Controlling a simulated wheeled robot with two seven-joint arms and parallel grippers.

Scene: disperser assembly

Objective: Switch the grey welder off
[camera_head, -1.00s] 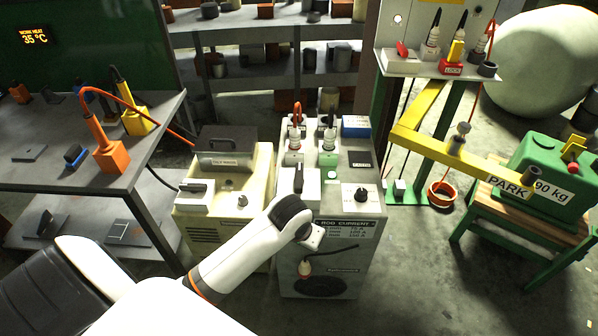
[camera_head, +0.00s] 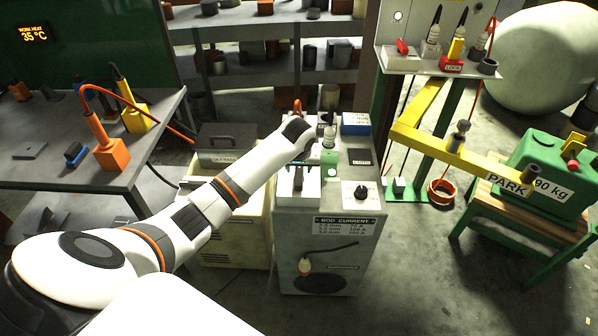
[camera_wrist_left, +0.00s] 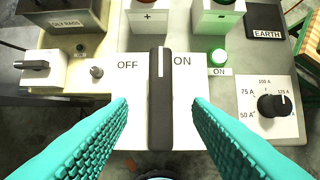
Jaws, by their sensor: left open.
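The grey welder (camera_head: 327,262) stands in the middle of the head view, with a "ROD CURRENT" plate on its front. Its switch has a black handle (camera_wrist_left: 159,100) on a white plate (camera_wrist_left: 137,82) in the left wrist view. The handle stands upright in the picture, between the words OFF on its left and ON on its right. The green lamp (camera_wrist_left: 218,57) beside it looks lit. My left gripper (camera_wrist_left: 161,104) is open, its teal fingers on either side of the handle with gaps showing. In the head view my left wrist partly hides the welder's top. My right gripper is not in view.
A cream machine (camera_head: 236,238) stands directly left of the welder. A yellow arm (camera_head: 450,150) and green tank (camera_head: 550,170) stand to the right.

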